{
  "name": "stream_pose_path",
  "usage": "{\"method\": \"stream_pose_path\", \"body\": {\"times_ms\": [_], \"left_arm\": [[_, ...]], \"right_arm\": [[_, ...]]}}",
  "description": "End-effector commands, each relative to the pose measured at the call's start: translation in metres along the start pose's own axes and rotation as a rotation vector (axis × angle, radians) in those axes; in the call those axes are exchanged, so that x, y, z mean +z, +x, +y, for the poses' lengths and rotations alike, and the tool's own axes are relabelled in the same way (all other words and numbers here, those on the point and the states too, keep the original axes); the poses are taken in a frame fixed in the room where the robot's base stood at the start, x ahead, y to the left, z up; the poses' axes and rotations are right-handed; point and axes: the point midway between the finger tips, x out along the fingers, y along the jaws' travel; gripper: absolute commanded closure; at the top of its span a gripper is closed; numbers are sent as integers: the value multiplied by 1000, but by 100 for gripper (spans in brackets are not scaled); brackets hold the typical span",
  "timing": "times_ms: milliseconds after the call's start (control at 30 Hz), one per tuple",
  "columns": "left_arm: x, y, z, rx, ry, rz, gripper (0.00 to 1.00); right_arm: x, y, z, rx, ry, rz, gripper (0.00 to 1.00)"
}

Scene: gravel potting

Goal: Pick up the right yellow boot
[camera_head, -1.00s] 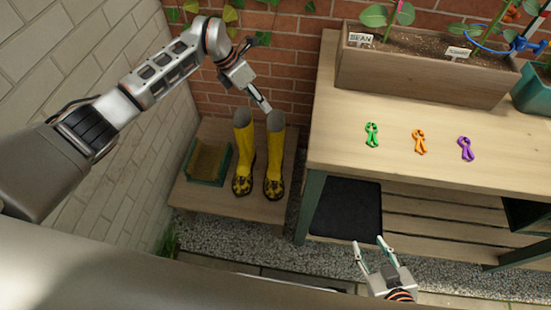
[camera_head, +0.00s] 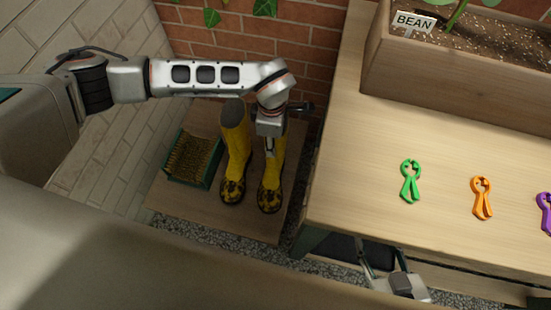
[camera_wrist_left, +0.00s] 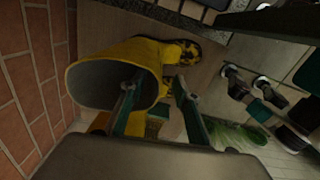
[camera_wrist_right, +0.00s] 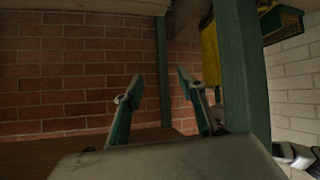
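The right yellow boot (camera_head: 271,188) stands upright on a low wooden bench, its upper shaft partly hidden by my left gripper. The left yellow boot (camera_head: 236,155) stands beside it. My left gripper (camera_head: 269,146) points down at the right boot's top. In the left wrist view, a boot's grey opening (camera_wrist_left: 100,88) lies in front of my left gripper (camera_wrist_left: 157,80), which is open. One finger overlaps the rim and the other is outside it; I cannot tell whether either touches. My right gripper (camera_head: 381,250) is open and empty near the potting table's front edge; it also shows in the right wrist view (camera_wrist_right: 160,77).
The low bench (camera_head: 245,222) also carries a green-edged boot brush (camera_head: 193,160) left of the boots. The potting table (camera_head: 345,190) is close on the right, with green (camera_head: 411,182), orange (camera_head: 482,198) and purple clips and a wooden planter (camera_head: 440,75). A brick wall is behind.

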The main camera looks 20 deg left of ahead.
Motion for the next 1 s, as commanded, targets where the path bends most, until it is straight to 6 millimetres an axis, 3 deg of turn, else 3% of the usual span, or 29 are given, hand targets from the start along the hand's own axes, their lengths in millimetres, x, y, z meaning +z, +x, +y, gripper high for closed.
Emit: {"method": "stream_pose_path", "body": {"times_ms": [367, 500, 633, 767, 900, 1000], "left_arm": [[0, 49, -3, -16, -2, 0, 69], [-1, 66, -3, -13, -2, 1, 69], [0, 65, 1, -2, -2, 0, 69], [0, 62, 2, 1, -1, -1, 69], [0, 63, 2, 0, -1, -1, 100], [0, 63, 2, 0, -1, -1, 100]], "right_arm": [[9, 3, -14, -24, 41, -2, 60], [-9, 5, -20, -34, 66, 39, 60], [-28, 7, -19, -30, 83, 80, 60], [-33, 7, -17, -25, 88, 89, 60], [-30, 7, -17, -24, 87, 81, 60], [-25, 7, -18, -25, 85, 71, 60]]}}
